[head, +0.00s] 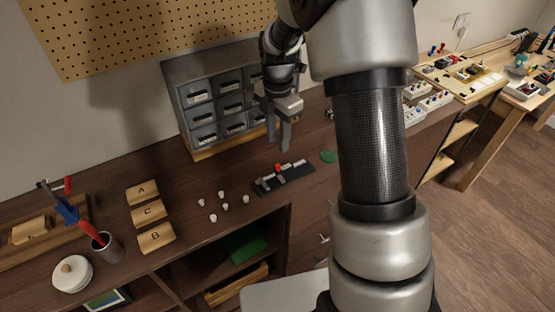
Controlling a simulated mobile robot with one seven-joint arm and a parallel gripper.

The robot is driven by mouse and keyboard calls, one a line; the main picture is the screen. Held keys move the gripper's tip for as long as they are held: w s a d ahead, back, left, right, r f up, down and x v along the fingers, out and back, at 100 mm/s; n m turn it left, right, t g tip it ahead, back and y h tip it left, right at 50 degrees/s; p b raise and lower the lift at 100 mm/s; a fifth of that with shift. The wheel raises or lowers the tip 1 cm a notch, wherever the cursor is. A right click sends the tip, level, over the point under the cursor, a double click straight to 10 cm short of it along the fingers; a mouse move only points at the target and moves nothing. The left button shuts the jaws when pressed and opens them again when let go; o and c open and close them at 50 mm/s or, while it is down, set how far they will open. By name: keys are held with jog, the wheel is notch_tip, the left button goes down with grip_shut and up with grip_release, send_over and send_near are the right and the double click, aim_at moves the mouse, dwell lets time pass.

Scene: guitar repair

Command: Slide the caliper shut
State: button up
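The caliper (284,178) appears to be the small dark, flat device with grey parts and a red piece on top, lying on the brown bench. It is small in the head view, so I cannot tell how far its jaws are apart. My gripper (278,146) points down above and behind the caliper, apart from it. Its two fingers show a narrow gap, with nothing seen between them.
A grey drawer cabinet (205,90) stands behind my gripper. Several small white knobs (221,194) lie left of the caliper, and a green disc (328,156) lies right of it. Wooden blocks marked A (142,191), C and B and a cup (106,247) are further left.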

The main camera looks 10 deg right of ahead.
aim_at(278, 165)
notch_tip(278, 165, down, 9)
jog(key=shift+f, duration=0.1)
dwell(0.3)
grip_shut()
